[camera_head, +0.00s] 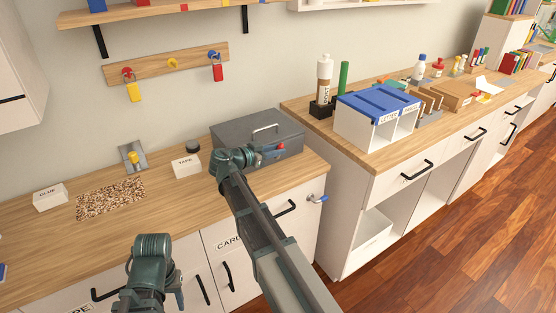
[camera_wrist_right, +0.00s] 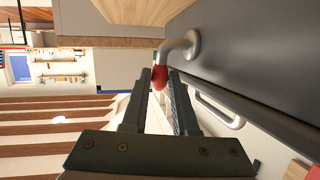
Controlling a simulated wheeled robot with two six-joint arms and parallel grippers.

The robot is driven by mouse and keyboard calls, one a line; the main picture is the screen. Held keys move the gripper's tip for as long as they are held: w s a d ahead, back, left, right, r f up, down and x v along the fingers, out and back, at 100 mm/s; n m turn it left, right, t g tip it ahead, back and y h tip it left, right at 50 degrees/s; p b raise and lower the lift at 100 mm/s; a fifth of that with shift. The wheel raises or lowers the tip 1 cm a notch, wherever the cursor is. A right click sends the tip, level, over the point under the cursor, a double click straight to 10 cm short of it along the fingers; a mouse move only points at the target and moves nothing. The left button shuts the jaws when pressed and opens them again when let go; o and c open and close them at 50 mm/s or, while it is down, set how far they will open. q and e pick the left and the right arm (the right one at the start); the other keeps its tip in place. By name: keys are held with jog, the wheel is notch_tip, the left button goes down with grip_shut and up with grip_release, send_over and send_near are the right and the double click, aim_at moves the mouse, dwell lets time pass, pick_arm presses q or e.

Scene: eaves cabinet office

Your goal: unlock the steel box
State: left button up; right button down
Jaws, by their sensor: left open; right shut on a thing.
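The dark grey steel box (camera_head: 232,130) stands on the wooden counter against the wall, its lid down, with a pale handle on top. A red-tipped bent grey lever (camera_head: 281,146) sticks out at its front. My right gripper (camera_head: 270,151) is at the box front, shut on the lever's red end. The right wrist view shows the red tip (camera_wrist_right: 160,77) between its fingers and the bent grey shank beyond. My left gripper (camera_head: 152,250) is open, in front of the counter and away from the box; its fingertips are not clear.
A red tag (camera_head: 217,72) and a yellow tag (camera_head: 133,92) hang on the wall rack. A tape box (camera_head: 187,167), glue box (camera_head: 50,197) and speckled mat (camera_head: 110,198) lie on the counter. A blue-tipped lever (camera_head: 318,198) sticks out from the cabinet below. Floor at right is clear.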

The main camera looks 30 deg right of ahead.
jog(key=shift+a+f+h+b, duration=0.3)
jog(key=shift+h+b, duration=0.3)
jog(key=shift+b, duration=0.45)
pick_arm(q)
notch_tip(320, 180, down, 4)
jog(key=shift+r+b, duration=0.1)
jog(key=shift+b, duration=0.3)
pick_arm(e)
jog(key=shift+t+h, duration=0.3)
jog(key=shift+a+r, duration=0.1)
jog(key=c, duration=1)
grip_release()
pick_arm(q)
jog(key=shift+r+p, duration=0.75)
jog(key=shift+p, duration=0.05)
pick_arm(e)
jog(key=v, duration=1.3)
jog(key=shift+s+a, duration=0.1)
jog(key=shift+a, duration=0.3)
